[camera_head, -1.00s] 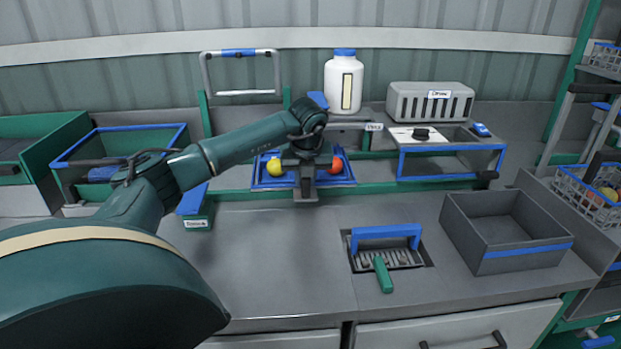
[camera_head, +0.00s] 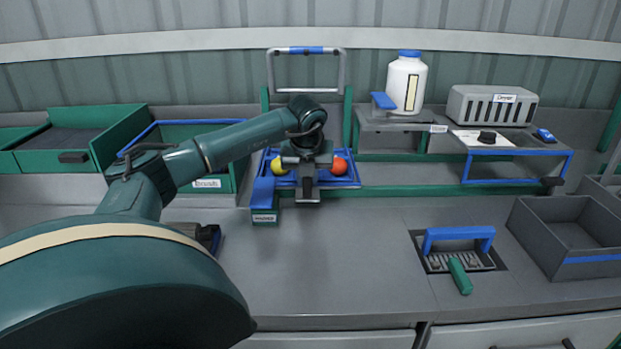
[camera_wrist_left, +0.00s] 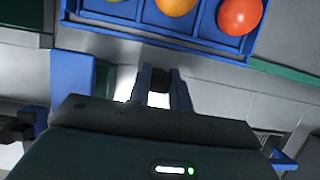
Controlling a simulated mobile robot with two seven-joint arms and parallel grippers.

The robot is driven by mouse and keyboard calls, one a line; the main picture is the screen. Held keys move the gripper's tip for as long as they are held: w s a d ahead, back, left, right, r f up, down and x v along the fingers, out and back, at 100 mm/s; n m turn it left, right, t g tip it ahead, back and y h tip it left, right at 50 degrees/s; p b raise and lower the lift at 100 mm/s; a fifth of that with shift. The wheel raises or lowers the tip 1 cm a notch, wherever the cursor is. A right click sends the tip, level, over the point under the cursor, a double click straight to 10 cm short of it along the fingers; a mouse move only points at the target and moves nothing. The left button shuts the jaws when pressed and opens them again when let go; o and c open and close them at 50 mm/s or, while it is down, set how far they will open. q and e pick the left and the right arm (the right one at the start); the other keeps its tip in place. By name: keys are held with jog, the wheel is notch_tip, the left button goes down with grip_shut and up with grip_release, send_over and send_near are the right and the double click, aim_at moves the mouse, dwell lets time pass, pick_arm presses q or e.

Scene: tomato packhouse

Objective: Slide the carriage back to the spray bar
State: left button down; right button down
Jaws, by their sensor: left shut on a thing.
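The carriage (camera_head: 345,182) is a blue tray with compartments on a green rail. It holds a yellow and a red tomato in the head view, and an orange one also shows in the wrist view. The grey arch with a blue middle (camera_head: 306,50), which looks like the spray bar, stands directly behind the carriage. My left gripper (camera_head: 308,186) is at the carriage's front. In the left wrist view its fingers (camera_wrist_left: 160,86) are shut on a small dark handle below the tray's front wall (camera_wrist_left: 215,47). My arm hides part of the tray. My right gripper is out of view.
A blue-topped, labelled block (camera_head: 263,198) stands close at the carriage's front left. A white bottle (camera_head: 406,85) and a grey vented box (camera_head: 490,106) stand on shelves right. The counter's middle is clear.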

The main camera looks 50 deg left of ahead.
pick_arm(q)
jog(key=shift+s+a+r, duration=0.1)
jog(key=shift+a, duration=0.15)
jog(key=c, duration=1.3)
grip_release()
jog(key=shift+s, duration=0.15)
jog(key=shift+d+r, duration=0.15)
jog(key=shift+r, duration=0.15)
jog(key=v, duration=1.2)
jog(key=shift+s+r, duration=0.1)
jog(key=shift+r, duration=0.1)
